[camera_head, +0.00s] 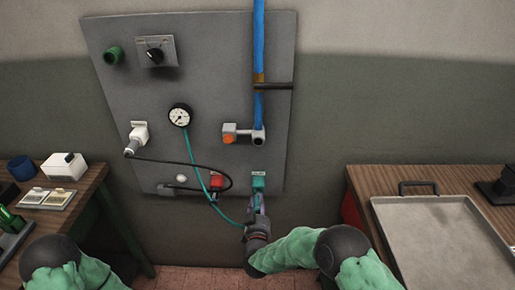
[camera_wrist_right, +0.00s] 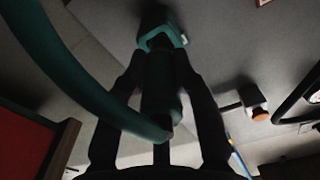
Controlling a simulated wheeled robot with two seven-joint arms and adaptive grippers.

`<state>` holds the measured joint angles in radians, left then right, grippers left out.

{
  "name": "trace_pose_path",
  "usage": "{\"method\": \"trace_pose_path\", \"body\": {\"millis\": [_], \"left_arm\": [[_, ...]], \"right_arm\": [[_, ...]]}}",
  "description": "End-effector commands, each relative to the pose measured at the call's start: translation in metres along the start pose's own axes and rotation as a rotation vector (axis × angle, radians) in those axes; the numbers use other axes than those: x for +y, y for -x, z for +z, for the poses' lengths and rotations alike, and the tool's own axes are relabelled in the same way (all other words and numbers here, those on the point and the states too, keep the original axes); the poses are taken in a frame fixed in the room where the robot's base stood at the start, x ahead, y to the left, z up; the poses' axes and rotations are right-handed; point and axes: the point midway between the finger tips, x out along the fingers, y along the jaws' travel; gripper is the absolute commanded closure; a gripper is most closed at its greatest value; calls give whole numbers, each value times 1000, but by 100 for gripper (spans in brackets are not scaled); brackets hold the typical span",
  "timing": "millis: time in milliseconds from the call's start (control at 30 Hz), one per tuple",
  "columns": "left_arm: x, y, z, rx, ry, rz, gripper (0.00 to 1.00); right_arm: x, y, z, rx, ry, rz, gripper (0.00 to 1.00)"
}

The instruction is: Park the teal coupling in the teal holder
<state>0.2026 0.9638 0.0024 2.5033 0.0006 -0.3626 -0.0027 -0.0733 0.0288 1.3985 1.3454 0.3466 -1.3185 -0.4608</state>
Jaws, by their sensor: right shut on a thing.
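The teal holder (camera_head: 258,180) is a small labelled block low on the grey panel, at its right side. In the wrist view the holder (camera_wrist_right: 164,33) is straight ahead of the fingers. My right gripper (camera_head: 255,203) is just below the holder, pointing up at it. It is shut on the teal coupling (camera_wrist_right: 160,85), which lies between the two dark fingers with its far end at or very near the holder. I cannot tell whether that end is inside it. The teal hose (camera_head: 192,155) runs from the gauge to the gripper. My left gripper is out of view.
A red holder (camera_head: 217,182) sits left of the teal one, with a black cable (camera_head: 190,163) looping to it. A blue pipe (camera_head: 258,50) with an orange-capped valve (camera_head: 229,134) is above. A bench with a metal tray (camera_head: 435,235) stands at right, another bench (camera_head: 85,195) at left.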

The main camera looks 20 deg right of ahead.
Motion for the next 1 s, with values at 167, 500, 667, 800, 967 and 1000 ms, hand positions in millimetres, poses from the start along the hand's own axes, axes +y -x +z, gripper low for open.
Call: {"method": "trace_pose_path", "body": {"millis": [167,500,667,800,967,1000], "left_arm": [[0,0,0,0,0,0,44],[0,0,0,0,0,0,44],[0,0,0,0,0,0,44],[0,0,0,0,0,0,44],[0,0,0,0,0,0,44],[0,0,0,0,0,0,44]], "right_arm": [[0,0,-1,1,0,0,100],[0,-2,0,1,0,0,100],[0,-5,0,1,0,0,100],[0,-8,0,0,0,0,100],[0,-10,0,1,0,1,100],[0,-11,0,1,0,1,100]]}}
